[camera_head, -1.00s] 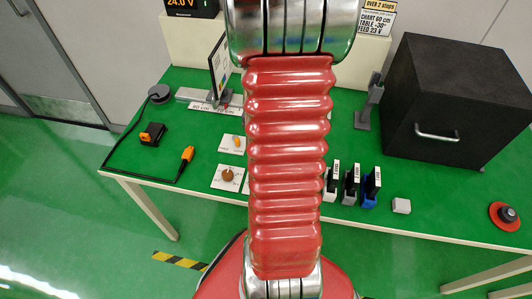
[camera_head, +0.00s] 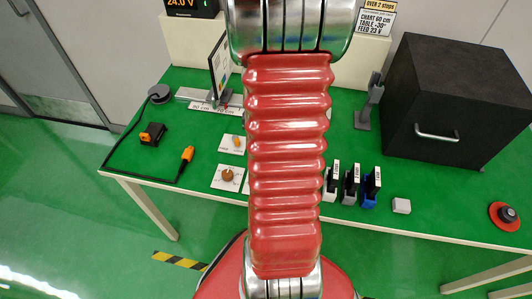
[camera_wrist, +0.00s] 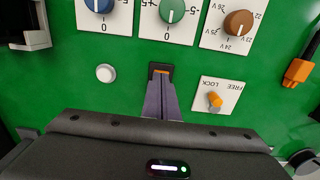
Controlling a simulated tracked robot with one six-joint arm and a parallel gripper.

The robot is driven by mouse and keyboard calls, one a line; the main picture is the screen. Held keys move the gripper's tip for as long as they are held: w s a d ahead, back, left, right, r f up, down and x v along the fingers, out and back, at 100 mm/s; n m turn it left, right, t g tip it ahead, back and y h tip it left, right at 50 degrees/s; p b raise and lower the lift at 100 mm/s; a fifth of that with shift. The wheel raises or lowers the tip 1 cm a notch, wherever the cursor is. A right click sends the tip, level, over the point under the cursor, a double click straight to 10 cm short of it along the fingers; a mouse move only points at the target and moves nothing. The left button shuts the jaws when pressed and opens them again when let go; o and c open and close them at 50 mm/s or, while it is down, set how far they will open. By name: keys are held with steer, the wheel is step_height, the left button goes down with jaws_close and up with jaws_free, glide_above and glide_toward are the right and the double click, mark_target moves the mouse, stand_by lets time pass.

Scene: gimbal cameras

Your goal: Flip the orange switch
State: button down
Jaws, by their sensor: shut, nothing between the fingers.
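In the wrist view, a small black-framed part with a strip of orange (camera_wrist: 160,68) sits in the green panel. My gripper (camera_wrist: 160,82) is shut and empty, and its fingertips overlap the lower edge of this part in the picture. I cannot tell whether they touch it. To the right, an orange lever (camera_wrist: 214,99) stands on a white plate marked FREE and LOCK, apart from my fingers. That lever also shows in the head view (camera_head: 237,141). My arm hides the black-framed part and my gripper in the head view.
Blue (camera_wrist: 98,4), green (camera_wrist: 171,9) and brown (camera_wrist: 239,22) dials line the far side. A round white button (camera_wrist: 105,73) is left of my fingers. An orange connector (camera_wrist: 298,71) is at right. A black box (camera_head: 455,100) stands on the green table (camera_head: 440,205).

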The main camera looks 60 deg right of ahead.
steer(key=shift+f, duration=0.35)
stand_by(0.3)
steer(key=shift+r, duration=0.1)
step_height(320, 180, up, 7)
stand_by(1.2)
stand_by(0.6)
